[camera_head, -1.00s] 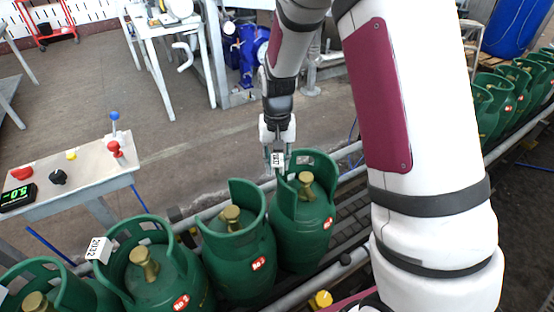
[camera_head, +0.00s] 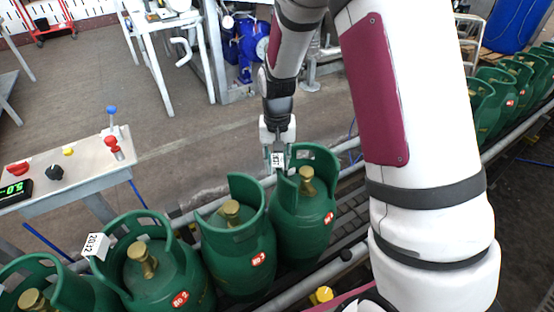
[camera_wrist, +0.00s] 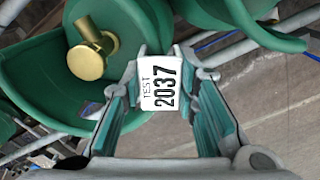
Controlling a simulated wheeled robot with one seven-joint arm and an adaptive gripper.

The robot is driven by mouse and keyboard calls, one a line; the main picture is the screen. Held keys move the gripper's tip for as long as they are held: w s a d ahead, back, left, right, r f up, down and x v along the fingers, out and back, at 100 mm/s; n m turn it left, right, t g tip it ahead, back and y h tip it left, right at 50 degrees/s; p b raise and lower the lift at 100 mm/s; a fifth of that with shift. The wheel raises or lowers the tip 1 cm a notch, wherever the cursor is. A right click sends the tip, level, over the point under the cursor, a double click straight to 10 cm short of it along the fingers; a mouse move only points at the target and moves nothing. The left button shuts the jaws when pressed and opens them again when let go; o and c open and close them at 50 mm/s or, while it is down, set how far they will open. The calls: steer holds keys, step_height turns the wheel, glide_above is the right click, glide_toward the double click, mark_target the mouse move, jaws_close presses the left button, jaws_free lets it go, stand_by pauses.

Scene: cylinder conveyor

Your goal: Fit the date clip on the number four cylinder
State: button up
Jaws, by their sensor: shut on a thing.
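My gripper (camera_head: 278,162) is shut on a white date clip (camera_head: 278,159) at the left edge of the number four cylinder's raised collar. In the wrist view the clip (camera_wrist: 161,83) reads "TEST 2037" and sits between the fingertips. The number four cylinder (camera_head: 300,225) is green with a brass valve (camera_head: 306,181) and stands upright at the right end of the near group. In the wrist view its valve (camera_wrist: 90,58) is left of the clip, and its green collar (camera_wrist: 35,85) lies close to the clip. I cannot tell whether the clip touches the collar.
The number 3 cylinder (camera_head: 240,250) stands just left of number four. The number 2 cylinder (camera_head: 165,275) carries a white "2032" clip (camera_head: 96,246) on its collar. A control panel (camera_head: 85,165) is at left. More green cylinders (camera_head: 500,88) line the belt at right.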

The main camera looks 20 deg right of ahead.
mark_target(277, 160)
steer(key=shift+f, duration=0.4)
steer(key=o, duration=1)
steer(key=shift+c, duration=0.2)
step_height(277, 160, up, 12)
steer(key=shift+r, duration=0.1)
steer(key=s+r+n+t+p, duration=0.1)
steer(key=s+r+p, duration=0.1)
steer(key=s+r, duration=0.4)
steer(key=s+r+n+t+p, duration=0.1)
steer(key=s+r, duration=0.6)
steer(key=s, duration=0.7)
steer(key=s+r+n+t+p, duration=0.1)
steer(key=s+r+t+p, duration=0.1)
steer(key=s+r, duration=0.4)
steer(key=s+p, duration=0.1)
steer(key=s, duration=0.2)
steer(key=shift+s+d+r+n, duration=0.2)
steer(key=shift+s+r+n, duration=0.1)
steer(key=shift+s+r, duration=0.1)
